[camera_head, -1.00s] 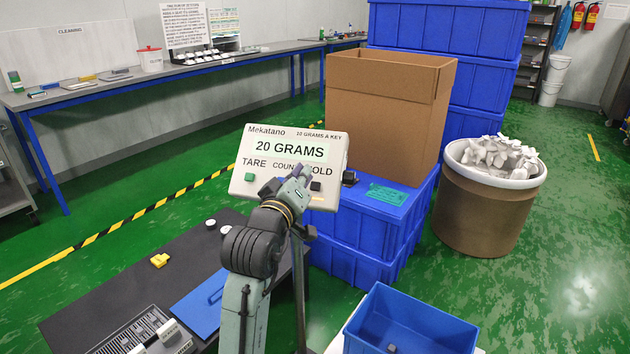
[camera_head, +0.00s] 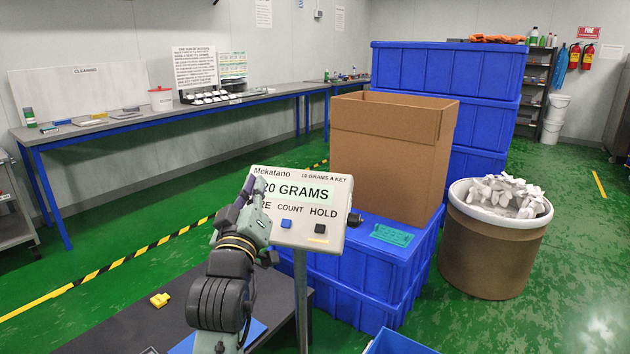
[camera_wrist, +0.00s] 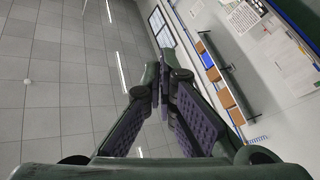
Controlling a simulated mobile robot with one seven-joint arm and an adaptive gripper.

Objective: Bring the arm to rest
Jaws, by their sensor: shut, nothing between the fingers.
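My gripper (camera_head: 248,190) is raised in front of the left part of the scale display (camera_head: 300,207), covering part of its TARE label. In the wrist view my gripper (camera_wrist: 163,82) has its fingers together with nothing between them. It points up toward the ceiling and a wall. The display reads 20 GRAMS, with COUNT and HOLD labels. A blue key (camera_head: 286,224) and a dark key with a yellow mark (camera_head: 320,229) show below them. Whether the fingers touch the display cannot be told.
A cardboard box (camera_head: 385,150) stands on blue crates (camera_head: 365,280) behind the display. A drum (camera_head: 492,255) with pale pieces (camera_head: 505,193) stands at right. A dark bench (camera_head: 130,328) with a yellow piece (camera_head: 160,299) is at lower left. Green floor (camera_head: 570,200) is open at right.

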